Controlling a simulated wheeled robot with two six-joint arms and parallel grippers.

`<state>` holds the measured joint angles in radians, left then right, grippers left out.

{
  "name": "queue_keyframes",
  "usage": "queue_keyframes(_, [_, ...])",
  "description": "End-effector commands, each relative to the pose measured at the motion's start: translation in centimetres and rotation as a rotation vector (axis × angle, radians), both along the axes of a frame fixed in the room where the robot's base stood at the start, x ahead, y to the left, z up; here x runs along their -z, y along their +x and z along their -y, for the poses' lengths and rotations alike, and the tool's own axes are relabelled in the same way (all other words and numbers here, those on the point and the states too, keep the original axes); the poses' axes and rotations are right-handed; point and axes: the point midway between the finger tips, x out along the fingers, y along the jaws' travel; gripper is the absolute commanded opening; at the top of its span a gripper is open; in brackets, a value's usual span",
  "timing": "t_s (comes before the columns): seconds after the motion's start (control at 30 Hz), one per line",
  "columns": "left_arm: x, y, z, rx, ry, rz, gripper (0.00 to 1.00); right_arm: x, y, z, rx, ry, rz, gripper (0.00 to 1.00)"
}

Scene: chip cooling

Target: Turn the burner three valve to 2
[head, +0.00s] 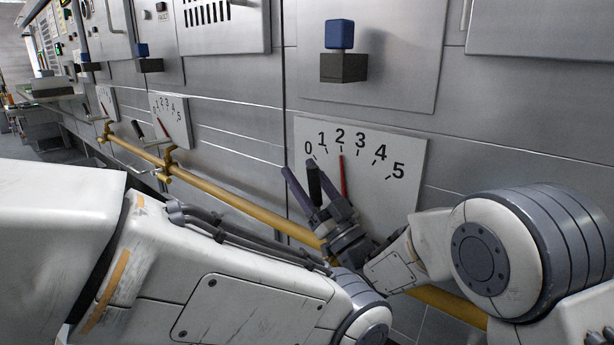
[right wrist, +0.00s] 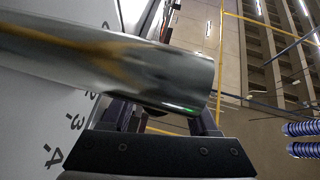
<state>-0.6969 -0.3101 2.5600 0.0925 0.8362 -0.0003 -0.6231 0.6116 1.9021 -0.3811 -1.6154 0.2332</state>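The nearest dial plate (head: 405,150) is in the middle of the head view, marked 0 to 5. Its red needle (head: 343,176) stands upright at about 2. No burner number is readable. My right gripper (head: 308,172) is in front of the dial's lower left, its fingers apart. A dark upright handle end (head: 314,184) shows close to the fingers; whether it lies between them or beside them is unclear. In the right wrist view a thick metal bar (right wrist: 150,75) crosses close in front of the fingers. The handle's lower part is hidden. My left gripper is not in view.
A yellow pipe (head: 232,206) runs along the wall below the dials. Farther left are a second dial (head: 170,117) and a third (head: 107,103). A blue button on a dark block (head: 343,67) sticks out above the nearest dial.

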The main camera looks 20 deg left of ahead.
Motion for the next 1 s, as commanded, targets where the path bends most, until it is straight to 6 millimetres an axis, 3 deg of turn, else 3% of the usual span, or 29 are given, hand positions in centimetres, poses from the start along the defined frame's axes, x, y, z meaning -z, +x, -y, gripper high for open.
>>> queue_keyframes(0.37, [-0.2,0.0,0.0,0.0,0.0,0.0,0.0,0.5,-0.2,0.9,0.006,0.0,-0.002,0.59])
queue_keyframes(0.8, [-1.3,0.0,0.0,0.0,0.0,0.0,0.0,5.2,-3.1,6.6,0.006,-0.002,-0.004,0.59])
queue_keyframes(1.0, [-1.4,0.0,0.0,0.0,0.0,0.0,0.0,6.0,-3.8,7.6,0.003,0.0,-0.001,0.59])
